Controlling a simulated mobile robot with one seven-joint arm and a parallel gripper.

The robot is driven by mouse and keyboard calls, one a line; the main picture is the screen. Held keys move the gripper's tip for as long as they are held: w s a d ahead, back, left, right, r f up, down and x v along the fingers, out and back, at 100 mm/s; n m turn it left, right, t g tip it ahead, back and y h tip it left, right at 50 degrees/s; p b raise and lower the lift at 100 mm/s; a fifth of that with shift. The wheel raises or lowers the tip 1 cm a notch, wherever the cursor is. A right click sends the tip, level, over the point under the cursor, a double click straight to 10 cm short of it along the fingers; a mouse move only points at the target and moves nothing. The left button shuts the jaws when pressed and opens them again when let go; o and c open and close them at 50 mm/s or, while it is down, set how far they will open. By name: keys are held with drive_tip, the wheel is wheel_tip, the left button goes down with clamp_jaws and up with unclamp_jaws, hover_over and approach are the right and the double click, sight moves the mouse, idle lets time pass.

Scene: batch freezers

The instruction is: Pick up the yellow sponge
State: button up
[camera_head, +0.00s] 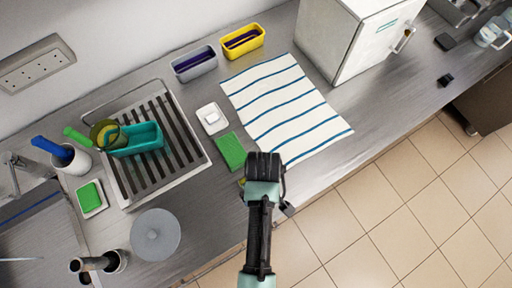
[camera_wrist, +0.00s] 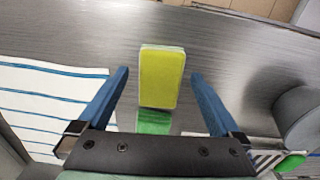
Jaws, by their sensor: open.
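The yellow sponge (camera_wrist: 161,78) lies on the metal counter in the wrist view, its yellow face toward the camera with a pale edge along the far side. My gripper (camera_wrist: 159,73) is open, with one blue finger on each side of the sponge and a gap on both sides. The height of the fingers above the counter is hard to judge. In the head view my gripper (camera_head: 263,168) is over the counter's front part and hides most of the sponge; only a small yellow bit shows at its left.
A green sponge (camera_head: 231,150) lies close by, also partly seen in the wrist view (camera_wrist: 154,122). A striped towel (camera_head: 287,106) lies to the right. A white dish (camera_head: 211,118), a drying rack (camera_head: 192,150) and a grey round lid (camera_head: 155,235) are to the left.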

drive_tip(key=shift+s+f, duration=0.15)
drive_tip(key=shift+f, duration=1.7)
drive_tip(key=c, duration=1.4)
drive_tip(key=shift+o, duration=0.2)
drive_tip(key=shift+r, duration=0.15)
